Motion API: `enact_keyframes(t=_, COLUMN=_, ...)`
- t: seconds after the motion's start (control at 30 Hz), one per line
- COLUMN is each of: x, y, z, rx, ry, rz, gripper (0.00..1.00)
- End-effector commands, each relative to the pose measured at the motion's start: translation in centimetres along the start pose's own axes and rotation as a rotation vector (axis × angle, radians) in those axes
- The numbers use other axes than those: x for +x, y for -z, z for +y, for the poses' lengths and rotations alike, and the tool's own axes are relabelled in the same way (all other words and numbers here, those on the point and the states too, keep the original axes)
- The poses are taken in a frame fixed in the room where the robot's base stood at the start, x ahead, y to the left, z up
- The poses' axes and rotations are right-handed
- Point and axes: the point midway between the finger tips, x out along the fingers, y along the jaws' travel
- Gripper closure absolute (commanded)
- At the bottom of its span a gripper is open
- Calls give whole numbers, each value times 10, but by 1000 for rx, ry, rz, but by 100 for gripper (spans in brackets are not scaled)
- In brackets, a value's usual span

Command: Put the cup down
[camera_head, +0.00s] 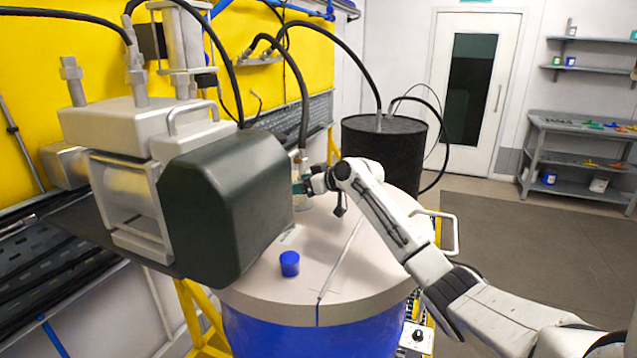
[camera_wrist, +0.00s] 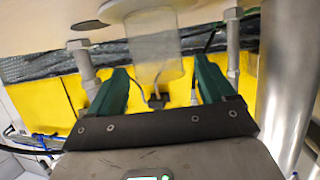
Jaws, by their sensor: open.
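A clear, translucent cup (camera_head: 301,203) stands on the pale drum lid (camera_head: 350,273), beside the dark machine housing. In the wrist view the cup (camera_wrist: 157,58) shows between and just beyond the two green fingers, with its end against the pale lid (camera_wrist: 45,28) at the top of the picture. My gripper (camera_head: 302,187) is at the cup, partly hidden by my wrist in the head view. In the wrist view my gripper (camera_wrist: 161,75) is open, with a gap to the cup on each side.
A small blue cylinder (camera_head: 289,263) stands on the lid nearer the camera. The dark green housing (camera_head: 226,200) is close on the left. A black drum (camera_head: 384,150) with hoses is behind. The lid's front right is mostly clear. Metal posts (camera_wrist: 290,75) show in the wrist view.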

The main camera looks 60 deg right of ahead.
Motion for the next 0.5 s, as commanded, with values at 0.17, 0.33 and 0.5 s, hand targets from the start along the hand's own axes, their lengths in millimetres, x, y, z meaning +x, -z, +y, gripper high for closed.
enact_keyframes(t=0.17, x=-32, y=-3, z=0, rx=0, ry=-2, rz=4, gripper=18)
enact_keyframes(t=0.33, x=-67, y=-3, z=1, rx=0, ry=-3, rz=3, gripper=18)
enact_keyframes(t=0.5, x=-94, y=-2, z=0, rx=1, ry=-2, rz=3, gripper=18)
